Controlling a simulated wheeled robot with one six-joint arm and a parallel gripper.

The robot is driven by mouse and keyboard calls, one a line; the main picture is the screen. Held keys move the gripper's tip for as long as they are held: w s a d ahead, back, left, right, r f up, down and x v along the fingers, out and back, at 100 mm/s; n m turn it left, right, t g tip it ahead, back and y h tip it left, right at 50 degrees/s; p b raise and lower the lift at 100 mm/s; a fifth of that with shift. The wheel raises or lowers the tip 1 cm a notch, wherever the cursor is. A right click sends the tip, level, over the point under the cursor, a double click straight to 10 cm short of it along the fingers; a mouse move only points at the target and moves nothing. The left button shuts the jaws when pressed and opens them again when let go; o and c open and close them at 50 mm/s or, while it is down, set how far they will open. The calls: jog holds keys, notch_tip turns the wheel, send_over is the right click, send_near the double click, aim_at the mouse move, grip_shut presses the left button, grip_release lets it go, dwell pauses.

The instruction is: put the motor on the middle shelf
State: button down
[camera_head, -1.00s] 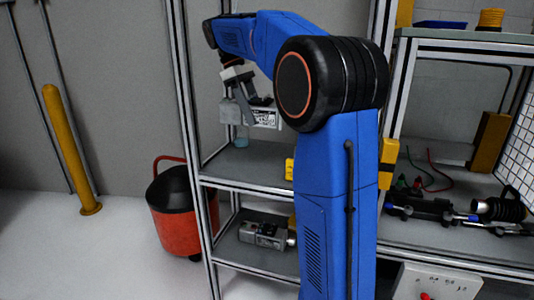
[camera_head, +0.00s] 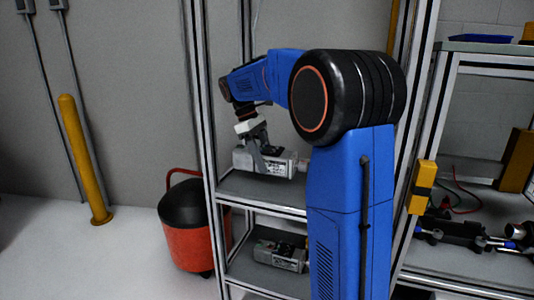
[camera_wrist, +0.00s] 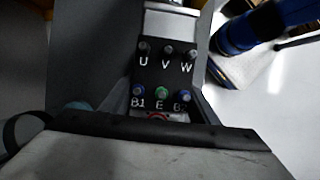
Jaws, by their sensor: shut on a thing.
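The grey motor (camera_head: 274,163) is held by my gripper (camera_head: 258,150), lying roughly level at the middle shelf (camera_head: 262,193). Its underside is at or just above the shelf surface; I cannot tell whether they touch. In the wrist view, the motor's dark terminal panel (camera_wrist: 162,70), marked U, V, W, B1, E and B2, sits between the fingers of my gripper. The motor's right end is partly hidden behind my blue arm in the head view.
A second, similar motor (camera_head: 280,256) lies on the lower shelf (camera_head: 265,278). Shelf posts (camera_head: 200,110) stand close on the left. A red and black bin (camera_head: 190,225) and a yellow post (camera_head: 83,160) are further left. A bench (camera_head: 470,268) with tools is at right.

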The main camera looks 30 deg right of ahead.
jog(key=shift+f, duration=2.05)
jog(key=shift+f, duration=0.1)
jog(key=c, duration=0.7)
grip_release()
jog(key=shift+v, duration=3.8)
